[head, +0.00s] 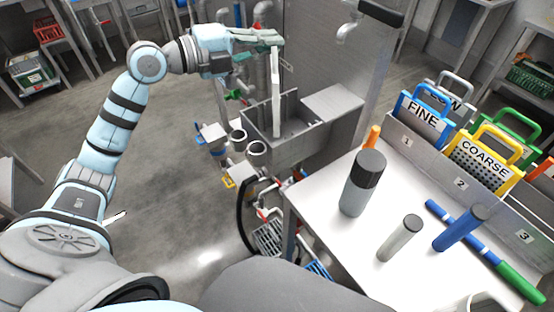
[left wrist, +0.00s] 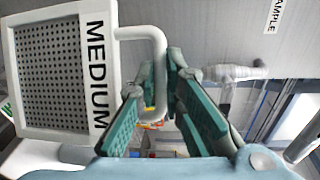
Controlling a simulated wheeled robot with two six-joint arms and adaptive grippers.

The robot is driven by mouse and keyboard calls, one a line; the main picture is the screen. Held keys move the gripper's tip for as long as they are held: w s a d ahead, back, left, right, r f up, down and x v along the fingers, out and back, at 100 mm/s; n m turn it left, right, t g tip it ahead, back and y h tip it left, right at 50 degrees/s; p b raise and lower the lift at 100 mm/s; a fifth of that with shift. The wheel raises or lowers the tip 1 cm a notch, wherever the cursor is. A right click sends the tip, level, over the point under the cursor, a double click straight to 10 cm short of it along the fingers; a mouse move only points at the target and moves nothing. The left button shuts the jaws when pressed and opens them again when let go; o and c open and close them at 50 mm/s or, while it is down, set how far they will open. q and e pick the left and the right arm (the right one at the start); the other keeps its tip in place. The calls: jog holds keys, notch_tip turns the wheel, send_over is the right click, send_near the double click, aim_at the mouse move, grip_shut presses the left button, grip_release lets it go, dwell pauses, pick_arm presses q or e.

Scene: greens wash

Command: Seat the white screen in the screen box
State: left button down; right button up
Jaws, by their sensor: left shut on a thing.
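The white screen (head: 276,92), seen nearly edge-on in the head view, hangs upright from my left gripper (head: 272,38). The left wrist view shows its perforated panel (left wrist: 52,75), marked MEDIUM, with its white handle (left wrist: 158,60) between the teal fingers of my left gripper (left wrist: 160,72), shut on it. The grey open-topped screen box (head: 258,127) stands below my left gripper. The screen's lower end overlaps the box opening in the picture; I cannot tell how deep it sits or whether it touches. My right gripper is not in view.
A white bench (head: 375,250) at right holds a dark-capped grey bottle (head: 357,190), smaller cylinders and a blue-green rod. Behind them, the blue FINE screen (head: 424,122) and yellow COARSE screen (head: 484,165) stand in a rack.

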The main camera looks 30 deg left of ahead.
pick_arm(q)
notch_tip(320, 180, up, 3)
jog(key=w+a+n+t+y+b, duration=0.1)
jog(key=w+a+y+b, duration=0.1)
notch_tip(320, 180, down, 20)
jog(key=w+b, duration=0.2)
jog(key=shift+w+r+n+b, duration=0.15)
jog(key=shift+w+n+b, duration=0.15)
jog(key=shift+n, duration=0.1)
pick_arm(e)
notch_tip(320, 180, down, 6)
pick_arm(q)
jog(key=shift+a, duration=0.1)
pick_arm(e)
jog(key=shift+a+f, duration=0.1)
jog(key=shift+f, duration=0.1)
pick_arm(q)
jog(key=shift+b, duration=0.3)
jog(key=c, duration=1.7)
grip_release()
jog(key=shift+s, duration=0.1)
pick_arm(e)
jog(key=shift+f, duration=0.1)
